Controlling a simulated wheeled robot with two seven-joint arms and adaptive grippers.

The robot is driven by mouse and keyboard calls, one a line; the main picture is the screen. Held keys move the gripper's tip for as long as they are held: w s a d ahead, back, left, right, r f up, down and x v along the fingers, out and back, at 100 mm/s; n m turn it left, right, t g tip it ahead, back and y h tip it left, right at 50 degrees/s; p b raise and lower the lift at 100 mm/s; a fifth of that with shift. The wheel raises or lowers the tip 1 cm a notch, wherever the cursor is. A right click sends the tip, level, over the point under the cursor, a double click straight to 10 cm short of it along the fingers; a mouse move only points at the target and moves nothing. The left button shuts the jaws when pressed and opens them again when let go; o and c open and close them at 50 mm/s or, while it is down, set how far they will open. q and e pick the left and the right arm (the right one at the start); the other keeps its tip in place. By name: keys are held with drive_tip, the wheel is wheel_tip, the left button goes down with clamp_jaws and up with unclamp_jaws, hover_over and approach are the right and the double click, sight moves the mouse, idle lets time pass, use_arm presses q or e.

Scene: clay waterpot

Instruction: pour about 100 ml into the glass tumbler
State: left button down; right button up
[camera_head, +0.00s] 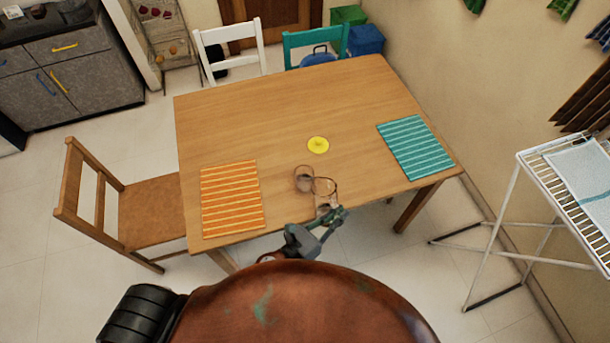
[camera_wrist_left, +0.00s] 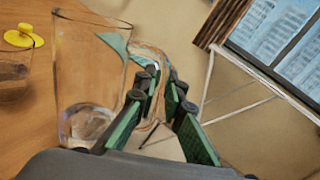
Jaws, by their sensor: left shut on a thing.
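My left gripper (camera_head: 330,214) is shut on the handle of a clear glass jug (camera_head: 324,187) near the table's front edge. In the left wrist view the jug (camera_wrist_left: 92,75) stands left of the gripper (camera_wrist_left: 162,105), with its handle loop between the green finger pads. A little clear liquid shows low in the jug. The glass tumbler (camera_head: 304,178) is just left of the jug in the head view. It also shows, cut off, at the left edge of the left wrist view (camera_wrist_left: 14,78). Whether jug and tumbler touch cannot be told. My right gripper is out of view.
A yellow lid with a knob (camera_head: 318,145) lies on the wooden table (camera_head: 250,115) behind the glasses. An orange striped mat (camera_head: 231,200) is at left and a teal striped mat (camera_head: 415,148) at right. Chairs stand left and behind; a drying rack (camera_head: 575,185) is at right.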

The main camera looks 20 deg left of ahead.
use_arm(q)
drive_tip(key=f+m+b, duration=0.1)
drive_tip(key=f+b, duration=0.1)
drive_tip(key=b, duration=0.1)
drive_tip(key=shift+s+d+m, duration=0.35)
drive_tip(key=shift+d+m, duration=0.05)
drive_tip(key=shift+s+d+f+m+b, duration=0.2)
drive_tip(key=shift+m+b, duration=0.3)
drive_tip(key=shift+b, duration=0.45)
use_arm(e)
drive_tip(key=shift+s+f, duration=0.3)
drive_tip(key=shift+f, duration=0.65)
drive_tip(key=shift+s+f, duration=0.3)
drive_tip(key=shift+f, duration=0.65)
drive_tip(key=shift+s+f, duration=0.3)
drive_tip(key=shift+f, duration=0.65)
use_arm(q)
drive_tip(key=shift+a+t, duration=0.1)
drive_tip(key=shift+t, duration=0.2)
